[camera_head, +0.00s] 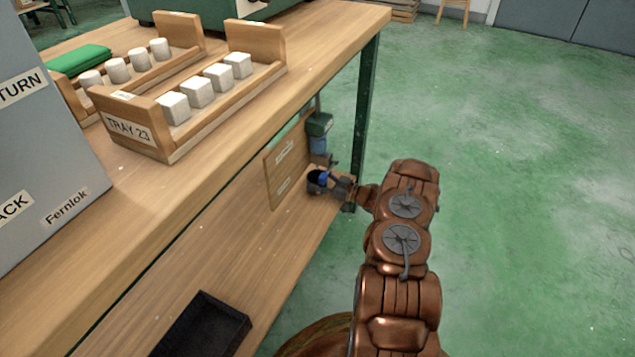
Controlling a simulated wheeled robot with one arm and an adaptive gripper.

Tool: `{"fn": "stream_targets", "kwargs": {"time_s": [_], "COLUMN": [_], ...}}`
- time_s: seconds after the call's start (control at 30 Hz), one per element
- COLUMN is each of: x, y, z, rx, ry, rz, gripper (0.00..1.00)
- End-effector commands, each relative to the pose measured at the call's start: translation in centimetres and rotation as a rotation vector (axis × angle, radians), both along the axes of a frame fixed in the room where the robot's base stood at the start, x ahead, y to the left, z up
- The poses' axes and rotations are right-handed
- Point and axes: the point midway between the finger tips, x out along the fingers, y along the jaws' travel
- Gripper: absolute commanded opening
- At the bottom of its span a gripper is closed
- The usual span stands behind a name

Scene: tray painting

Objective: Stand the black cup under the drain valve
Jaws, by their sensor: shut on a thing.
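The black cup (315,187) is small and dark in the head view, at the far end of the lower shelf. My gripper (331,185) is shut on it from the right, with my arm reaching in from the front right. A patch of blue shows at the cup and finger area; I cannot tell which part it belongs to. The drain valve (324,160) appears as a small dark fitting below a green and blue unit (319,132), just above the cup. The cup looks upright and close below the valve. Whether it touches the shelf is too small to tell.
A wooden panel with labels (286,163) stands left of the cup. A green table leg (367,110) rises behind my gripper. A black bin (205,328) sits nearer on the lower shelf (235,240). Wooden trays with white blocks (190,140) stand on the upper top.

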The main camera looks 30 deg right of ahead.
Motion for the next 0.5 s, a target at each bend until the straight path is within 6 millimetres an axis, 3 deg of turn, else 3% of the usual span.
{"fn": "stream_targets", "kwargs": {"time_s": [0.2, 0.23, 0.5], "x": [-0.03, -0.02, -0.01], "y": [0.03, 0.02, 0.00], "z": [-0.23, -0.28, -0.26], "rx": [0.001, 0.001, 0.001], "ry": [0.001, 0.001, 0.001], "rz": [0.000, 0.000, 0.000], "gripper": [0.33, 0.69, 0.93]}}
